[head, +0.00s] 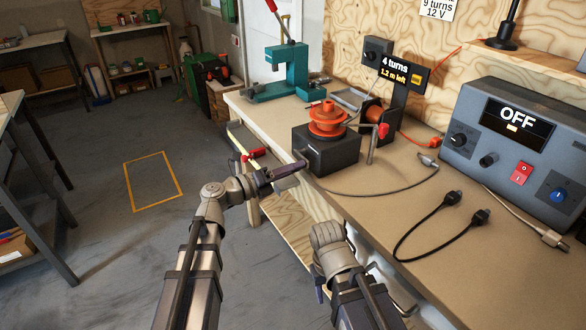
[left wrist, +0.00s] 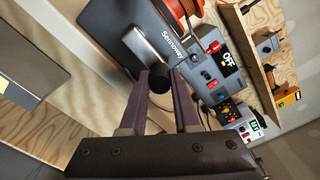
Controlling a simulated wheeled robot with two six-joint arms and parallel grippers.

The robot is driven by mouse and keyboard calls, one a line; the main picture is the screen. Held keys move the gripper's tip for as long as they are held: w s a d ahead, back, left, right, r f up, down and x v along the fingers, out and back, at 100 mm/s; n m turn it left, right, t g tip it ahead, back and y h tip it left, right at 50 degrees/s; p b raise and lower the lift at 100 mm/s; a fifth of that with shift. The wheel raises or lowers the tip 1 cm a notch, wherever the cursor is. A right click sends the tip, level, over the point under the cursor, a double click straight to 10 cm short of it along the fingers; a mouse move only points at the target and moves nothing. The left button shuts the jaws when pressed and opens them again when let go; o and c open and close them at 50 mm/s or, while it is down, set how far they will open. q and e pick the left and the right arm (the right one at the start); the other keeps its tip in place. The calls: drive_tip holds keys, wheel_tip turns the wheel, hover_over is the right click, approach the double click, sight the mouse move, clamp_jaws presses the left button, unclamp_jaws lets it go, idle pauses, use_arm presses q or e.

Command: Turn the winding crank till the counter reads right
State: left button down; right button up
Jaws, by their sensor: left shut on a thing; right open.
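The winder (head: 335,157) is a dark box on the bench with an orange spool (head: 328,118) on top. Its counter (head: 402,73) reads "4 turns, 1.2 m left". A wall note (head: 437,9) reads "9 turns 12 V". My left gripper (head: 291,170) is at the box's front left side. In the left wrist view its fingers (left wrist: 166,86) are shut on the black knob (left wrist: 160,76) of the metal crank (left wrist: 146,50). My right gripper (head: 319,292) is open, low before the bench edge, partly hidden by its own wrist.
A grey power supply (head: 500,155) showing OFF stands at the right. A black lead (head: 425,225) and a clip (head: 428,160) lie on the bench. A wire reel (head: 373,112) and red-handled post stand beside the winder. A green press (head: 290,70) stands behind.

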use_arm(q)
drive_tip(key=shift+f, duration=0.15)
drive_tip(key=m, duration=0.1)
drive_tip(key=f+m+b, duration=0.1)
drive_tip(key=m, duration=0.1)
drive_tip(key=shift+w+a+f+m+b, duration=0.1)
drive_tip(key=shift+w+f+m+b, duration=0.05)
drive_tip(key=shift+f+m+b, duration=0.2)
drive_tip(key=shift+w+a+f+m+b, duration=0.15)
drive_tip(key=shift+f+m+b, duration=0.15)
drive_tip(key=shift+m, duration=0.5)
drive_tip(key=shift+w+a+f+m+b, duration=0.15)
drive_tip(key=shift+m+b, duration=0.15)
drive_tip(key=shift+m, duration=0.45)
drive_tip(key=shift+d, duration=0.1)
drive_tip(key=c, duration=0.7)
unclamp_jaws()
drive_tip(key=shift+o, duration=0.2)
drive_tip(key=shift+s, duration=0.1)
drive_tip(key=v, duration=0.7)
drive_tip(key=shift+s+a, duration=0.2)
drive_tip(key=shift+a, duration=0.1)
